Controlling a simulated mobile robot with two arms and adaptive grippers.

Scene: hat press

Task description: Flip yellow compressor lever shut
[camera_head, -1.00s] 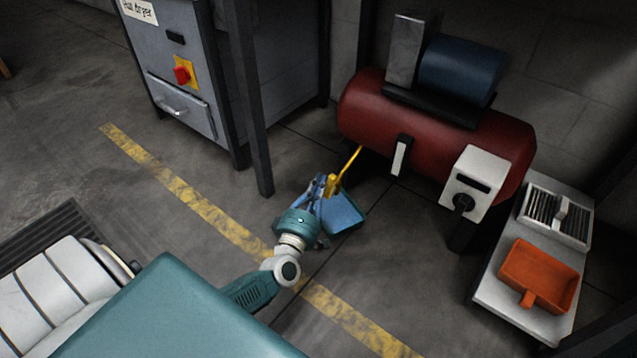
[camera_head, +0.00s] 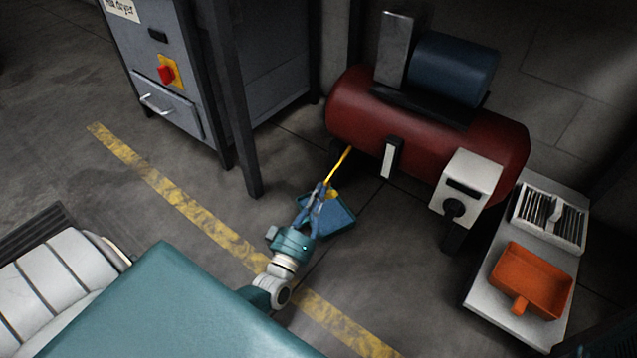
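The yellow lever (camera_head: 341,165) sticks out from low on the left part of the red compressor tank (camera_head: 420,125), slanting down and left over the floor. My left gripper (camera_head: 322,190) reaches up from below, with its blue fingers at the lever's lower end. They overlap the lever in the picture; I cannot tell whether they touch or grip it. My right gripper is not in view.
A blue tray (camera_head: 335,217) lies on the floor just behind my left gripper. A grey cabinet (camera_head: 165,60) with a red switch and a dark post (camera_head: 240,120) stand at left. An orange pan (camera_head: 532,278) sits on a pale low platform (camera_head: 487,282) at right.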

